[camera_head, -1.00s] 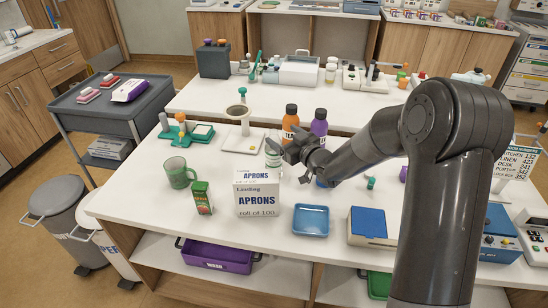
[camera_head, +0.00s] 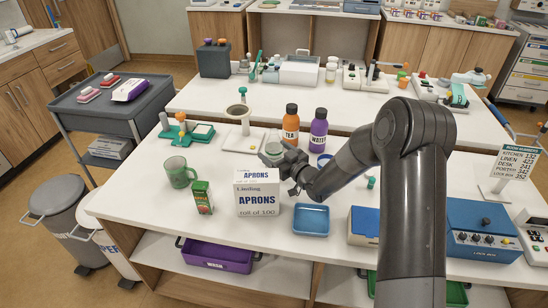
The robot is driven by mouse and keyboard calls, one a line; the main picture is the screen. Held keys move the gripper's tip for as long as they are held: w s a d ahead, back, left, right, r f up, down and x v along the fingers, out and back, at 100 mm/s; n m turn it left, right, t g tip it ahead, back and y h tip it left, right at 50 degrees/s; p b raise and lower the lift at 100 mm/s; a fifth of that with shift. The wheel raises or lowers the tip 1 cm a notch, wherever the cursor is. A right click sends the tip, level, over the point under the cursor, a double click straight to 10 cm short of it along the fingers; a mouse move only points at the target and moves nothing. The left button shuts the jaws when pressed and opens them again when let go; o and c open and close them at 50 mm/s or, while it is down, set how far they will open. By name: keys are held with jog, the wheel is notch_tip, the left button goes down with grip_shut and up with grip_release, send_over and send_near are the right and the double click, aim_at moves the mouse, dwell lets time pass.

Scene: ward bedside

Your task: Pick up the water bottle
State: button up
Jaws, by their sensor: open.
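The water bottle (camera_head: 319,130) is purple with a dark cap and a label reading WATER. It stands upright on the white counter, right of an orange tea bottle (camera_head: 291,124), with a small gap between them. My gripper (camera_head: 268,156) is open. It is left of and nearer than the water bottle, apart from it, just behind the aprons box (camera_head: 257,198). A clear jar with a greenish top (camera_head: 274,141) is close by the fingers and partly hidden; I cannot tell whether they touch it.
A green mug (camera_head: 177,172) and a small green carton (camera_head: 202,197) stand left of the aprons box. A blue tray (camera_head: 311,220) lies at the counter's front. A blue lock box (camera_head: 482,230) stands at right.

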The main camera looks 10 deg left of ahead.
jog(key=shift+x, duration=1.3)
jog(key=shift+c, duration=0.6)
jog(key=c, duration=1)
jog(key=shift+c, duration=0.6)
jog(key=shift+r, duration=0.15)
